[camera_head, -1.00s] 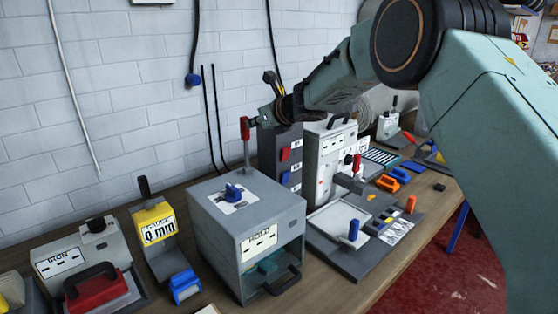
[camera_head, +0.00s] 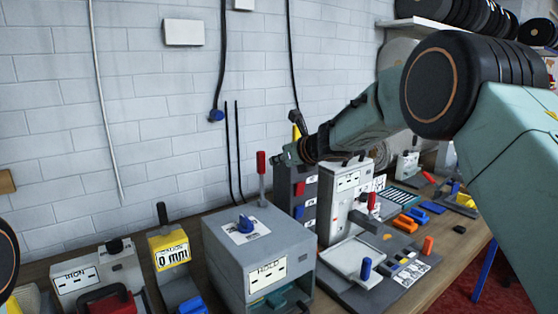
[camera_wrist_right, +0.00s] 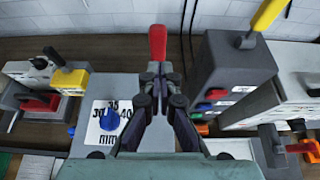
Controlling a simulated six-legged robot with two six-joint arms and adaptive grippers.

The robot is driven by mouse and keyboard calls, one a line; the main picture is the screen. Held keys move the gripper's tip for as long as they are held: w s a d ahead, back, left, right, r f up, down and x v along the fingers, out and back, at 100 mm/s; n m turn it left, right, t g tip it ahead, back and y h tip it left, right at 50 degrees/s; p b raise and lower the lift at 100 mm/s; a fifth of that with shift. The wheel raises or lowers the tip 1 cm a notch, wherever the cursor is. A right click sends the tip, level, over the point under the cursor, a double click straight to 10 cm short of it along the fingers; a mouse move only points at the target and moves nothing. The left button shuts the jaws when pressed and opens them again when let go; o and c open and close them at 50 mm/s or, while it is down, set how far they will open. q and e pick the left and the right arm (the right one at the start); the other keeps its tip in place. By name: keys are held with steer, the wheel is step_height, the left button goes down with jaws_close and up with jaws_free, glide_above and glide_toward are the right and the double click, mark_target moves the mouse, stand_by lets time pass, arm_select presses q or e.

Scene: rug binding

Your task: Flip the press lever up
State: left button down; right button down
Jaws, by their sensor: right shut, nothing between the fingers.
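A lever with a red grip (camera_head: 262,163) stands upright at the back of the grey box marked HOLD (camera_head: 228,262). In the right wrist view the red grip (camera_wrist_right: 158,42) shows just beyond my fingertips. My right gripper (camera_head: 283,157) is shut and empty, close to the right of the grip in the head view. I cannot tell whether it touches the lever. The right wrist view shows the closed fingers (camera_wrist_right: 158,70) below the grip. My left gripper is out of view.
A blue knob (camera_head: 245,224) sits on the box top. A yellow gauge (camera_head: 170,251) and a red-handled iron unit (camera_head: 85,278) stand left. A grey machine (camera_head: 340,200) and a block with coloured switches (camera_head: 290,190) stand right. The white wall is behind.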

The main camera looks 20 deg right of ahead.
step_height(320, 180, up, 9)
steer(key=s+d+p, duration=0.1)
steer(key=s+p, duration=0.1)
steer(key=shift+r, duration=0.15)
stand_by(0.3)
steer(key=shift+s+a, duration=0.1)
steer(key=shift+s, duration=0.05)
